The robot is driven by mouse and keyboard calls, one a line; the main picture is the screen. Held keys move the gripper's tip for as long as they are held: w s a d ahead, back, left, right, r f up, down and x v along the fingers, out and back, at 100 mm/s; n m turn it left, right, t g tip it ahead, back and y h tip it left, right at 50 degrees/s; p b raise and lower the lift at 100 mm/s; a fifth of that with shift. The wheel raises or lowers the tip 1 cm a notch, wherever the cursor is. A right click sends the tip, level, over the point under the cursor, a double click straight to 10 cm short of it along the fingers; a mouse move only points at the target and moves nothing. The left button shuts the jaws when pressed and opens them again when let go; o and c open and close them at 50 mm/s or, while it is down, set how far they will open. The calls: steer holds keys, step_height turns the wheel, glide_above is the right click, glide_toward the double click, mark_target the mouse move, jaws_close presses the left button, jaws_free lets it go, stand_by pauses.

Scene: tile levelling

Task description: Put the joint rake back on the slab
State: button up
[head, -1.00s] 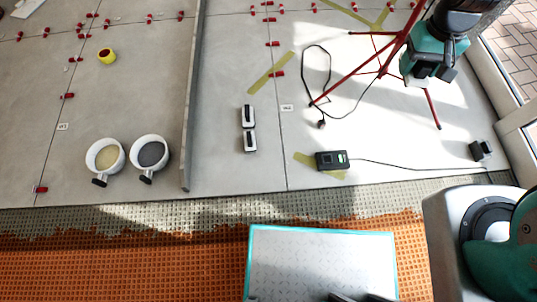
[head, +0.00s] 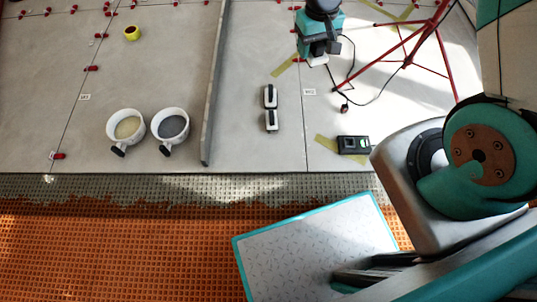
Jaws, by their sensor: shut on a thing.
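My gripper (head: 320,50) is in the upper middle of the head view, pointing down over the grey slab (head: 255,150), to the right of the long upright strip. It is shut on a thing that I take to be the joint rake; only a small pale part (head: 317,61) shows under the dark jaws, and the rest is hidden. It appears above the slab, and I cannot tell the exact height.
Two black-and-white blocks (head: 271,97) lie left of and nearer than my gripper. A black device (head: 353,145) sits near the slab's front edge. A red tripod (head: 407,63) and a loose black cable stand right. Two buckets (head: 126,127) (head: 170,128) stand left.

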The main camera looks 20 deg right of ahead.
steer(key=b, duration=1.9)
glide_above(275, 151)
step_height(275, 151, down, 35)
steer(key=shift+n, duration=0.3)
step_height(275, 151, down, 15)
steer(key=b, duration=0.8)
steer(key=shift+s+a+f, duration=0.1)
steer(key=shift+f, duration=0.05)
steer(key=shift+f+b, duration=1.55)
steer(key=shift+f, duration=0.9)
steer(key=shift+f, duration=0.2)
steer(key=o, duration=1)
steer(key=shift+r, duration=0.1)
